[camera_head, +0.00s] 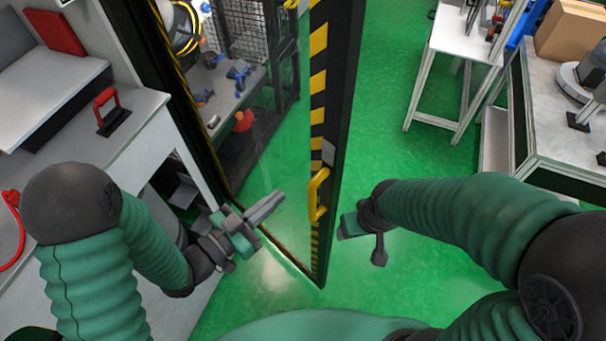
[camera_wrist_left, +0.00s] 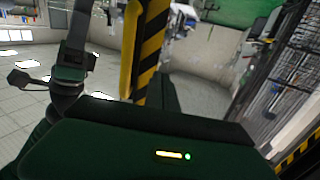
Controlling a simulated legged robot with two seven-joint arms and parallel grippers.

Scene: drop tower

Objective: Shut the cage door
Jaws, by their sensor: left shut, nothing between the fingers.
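The cage door (camera_head: 318,110) has a black and yellow striped edge and a yellow handle (camera_head: 317,193). It stands upright between my two grippers, apparently swung open with a clear panel. My left gripper (camera_head: 268,205) is shut and empty, to the left of the handle and apart from it. My right gripper (camera_head: 365,235) is to the right of the door edge, apart from the handle; its fingers are hard to make out. In the left wrist view the handle (camera_wrist_left: 130,50) and striped edge (camera_wrist_left: 153,55) show beyond the gripper body, with my right gripper (camera_wrist_left: 72,60) to their left.
A striped frame post (camera_head: 178,85) stands left of the door. Mesh cage walls (camera_head: 275,50) lie behind it. A grey bench (camera_head: 90,150) with a red-handled tool (camera_head: 110,112) is on the left. Workbenches (camera_head: 465,45) stand at right. Green floor (camera_head: 385,150) is clear right of the door.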

